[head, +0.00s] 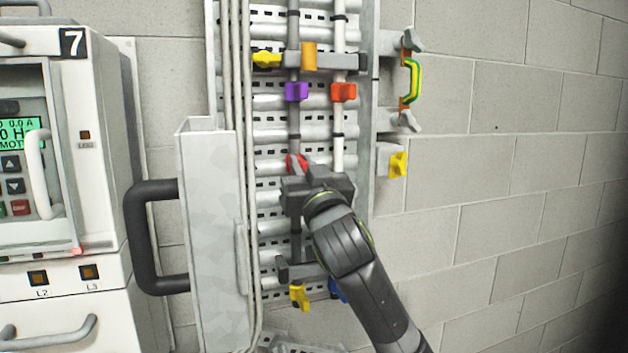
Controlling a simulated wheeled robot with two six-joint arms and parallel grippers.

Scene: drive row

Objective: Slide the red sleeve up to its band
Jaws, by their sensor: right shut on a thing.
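A small red sleeve (297,162) sits on the left, grey vertical cable of the tray. Only its upper part shows; my right gripper hides the rest. My right gripper (303,178) is shut on the red sleeve, with its arm coming up from the lower right. A purple sleeve (296,91) is higher on the same cable, with a stretch of bare cable between. An orange-red sleeve (343,92) is on the white cable to the right. Dark bands ring the cables, one on the white cable (337,135); I cannot tell which belongs to the red sleeve. My left gripper is not in view.
A crossbar with an orange block (309,56) and yellow knob (266,59) spans the cables above. A grey panel (210,220) with a black handle (142,235) stands left. The block wall beyond is clear.

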